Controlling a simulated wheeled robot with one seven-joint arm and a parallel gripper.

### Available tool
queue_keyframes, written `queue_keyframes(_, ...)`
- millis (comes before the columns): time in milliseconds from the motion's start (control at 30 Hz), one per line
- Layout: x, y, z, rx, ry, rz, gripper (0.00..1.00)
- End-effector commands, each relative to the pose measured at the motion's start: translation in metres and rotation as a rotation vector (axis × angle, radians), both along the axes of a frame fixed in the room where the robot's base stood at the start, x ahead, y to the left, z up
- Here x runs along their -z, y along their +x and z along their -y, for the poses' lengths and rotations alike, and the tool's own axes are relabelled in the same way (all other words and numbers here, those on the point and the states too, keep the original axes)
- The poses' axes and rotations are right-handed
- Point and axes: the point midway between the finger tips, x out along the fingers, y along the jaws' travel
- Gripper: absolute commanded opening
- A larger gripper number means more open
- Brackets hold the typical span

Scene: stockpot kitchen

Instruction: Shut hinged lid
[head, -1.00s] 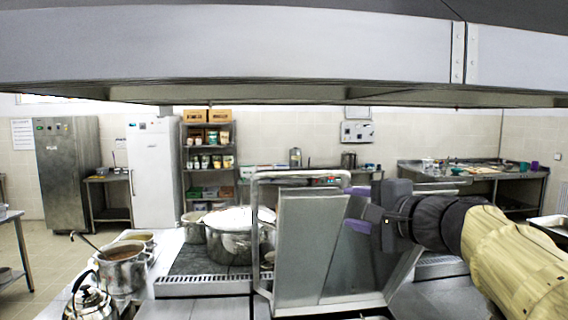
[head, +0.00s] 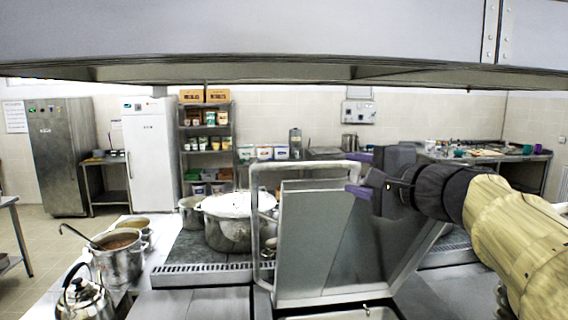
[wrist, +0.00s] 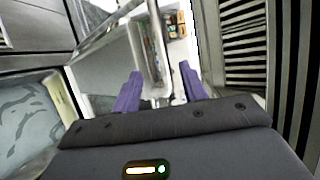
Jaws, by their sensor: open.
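The hinged lid (head: 318,245) is a grey metal panel standing raised and tilted in the middle of the head view, with a looped metal handle (head: 257,215) along its left and top. My gripper (head: 358,173) is at the lid's upper right edge, its purple fingers pointing left. I cannot tell whether a finger touches the lid.
A large stockpot (head: 228,228) stands behind the lid to the left. A pot with a ladle (head: 118,262) and a kettle (head: 86,300) stand at the front left. A metal hood (head: 240,40) hangs overhead across the view.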

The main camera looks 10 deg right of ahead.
Motion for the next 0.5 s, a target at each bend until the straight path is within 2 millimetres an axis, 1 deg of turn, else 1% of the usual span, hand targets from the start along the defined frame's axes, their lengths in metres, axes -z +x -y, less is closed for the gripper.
queue_keyframes(133,0.0,0.006,-0.002,-0.002,0.001,-0.001,0.43)
queue_keyframes(233,0.0,0.015,-0.007,-0.003,0.0,-0.002,0.43)
queue_keyframes(367,0.001,0.033,-0.015,-0.004,0.001,-0.004,0.43)
queue_keyframes(500,0.004,0.056,-0.026,-0.008,0.001,-0.004,0.43)
